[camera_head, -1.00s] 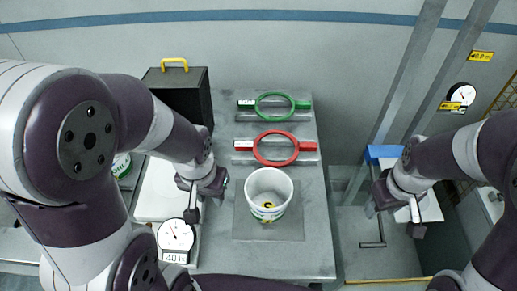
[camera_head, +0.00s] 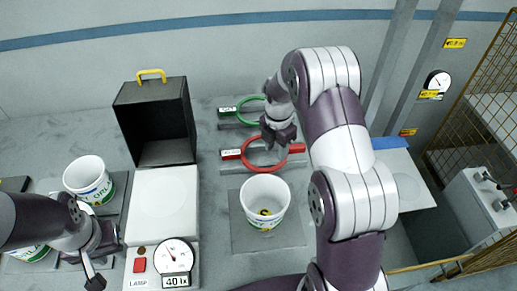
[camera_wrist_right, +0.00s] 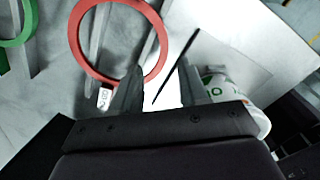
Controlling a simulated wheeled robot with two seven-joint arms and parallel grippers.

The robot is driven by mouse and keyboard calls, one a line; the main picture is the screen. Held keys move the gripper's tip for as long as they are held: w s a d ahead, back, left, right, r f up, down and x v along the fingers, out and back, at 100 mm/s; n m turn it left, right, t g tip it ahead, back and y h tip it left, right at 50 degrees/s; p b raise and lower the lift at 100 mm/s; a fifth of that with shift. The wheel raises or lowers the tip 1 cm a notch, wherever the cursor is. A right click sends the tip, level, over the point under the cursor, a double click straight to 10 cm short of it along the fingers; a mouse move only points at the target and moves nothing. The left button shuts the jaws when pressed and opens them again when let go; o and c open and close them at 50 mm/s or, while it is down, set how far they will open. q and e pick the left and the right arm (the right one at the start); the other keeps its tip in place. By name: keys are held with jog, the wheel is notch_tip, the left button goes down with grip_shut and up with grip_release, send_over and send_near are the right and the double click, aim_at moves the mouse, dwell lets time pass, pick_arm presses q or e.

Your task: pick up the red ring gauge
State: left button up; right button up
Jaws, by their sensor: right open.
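The red ring gauge (camera_head: 262,171) has a round frame with a red block at each side and lies on a grey rack at the back of the table. My right gripper (camera_head: 278,139) is over the ring's far part and hides some of it. In the right wrist view the red ring (camera_wrist_right: 75,38) is beyond the fingertips, left of centre, with its white label near the left finger.
A green ring gauge (camera_head: 227,112) lies behind the red one. A white tub (camera_head: 265,207) stands in front of it. A dark open box (camera_head: 165,152) with a yellow handle, a dial device (camera_head: 176,252) and another tub (camera_head: 84,173) are on the left.

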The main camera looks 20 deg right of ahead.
aim_at(279, 165)
jog(key=shift+s+d+f+p, duration=0.2)
jog(key=shift+s+f+p, duration=0.25)
jog(key=shift+f, duration=0.35)
jog(key=f, duration=0.1)
jog(key=f+p, duration=0.1)
jog(key=f, duration=0.2)
jog(key=shift+w+d+f, duration=0.25)
jog(key=shift+w+f, duration=0.1)
jog(key=shift+w, duration=0.05)
jog(key=shift+f, duration=0.15)
jog(key=shift+s, duration=0.35)
jog(key=shift+c, duration=0.6)
jog(key=shift+w, duration=0.1)
grip_shut()
pick_arm(q)
notch_tip(279, 165, up, 2)
jog(key=shift+r, duration=0.15)
